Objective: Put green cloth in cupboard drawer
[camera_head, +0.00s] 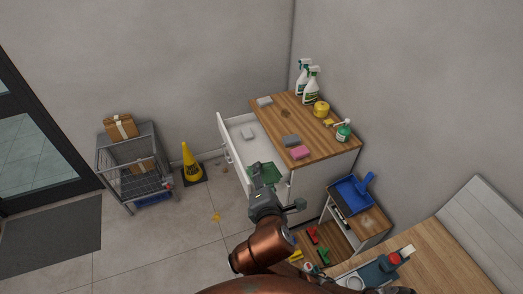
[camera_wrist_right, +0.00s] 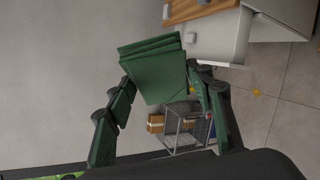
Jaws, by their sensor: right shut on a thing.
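The green cloth (camera_wrist_right: 158,72) is a folded stack held between the fingers of my right gripper (camera_wrist_right: 160,85) in the right wrist view. In the head view the cloth (camera_head: 268,173) shows at the tip of my right gripper (camera_head: 264,185), near the front right part of the open drawer. The white cupboard drawer (camera_head: 238,128) is pulled out to the left of the wood-topped cupboard (camera_head: 322,145). My left gripper is not in view.
Spray bottles (camera_head: 311,86), a yellow tub (camera_head: 321,108), a green-labelled bottle (camera_head: 343,131) and sponges (camera_head: 299,152) stand on the cupboard top. A metal cart (camera_head: 134,180) and a yellow cone (camera_head: 191,163) stand left of the drawer.

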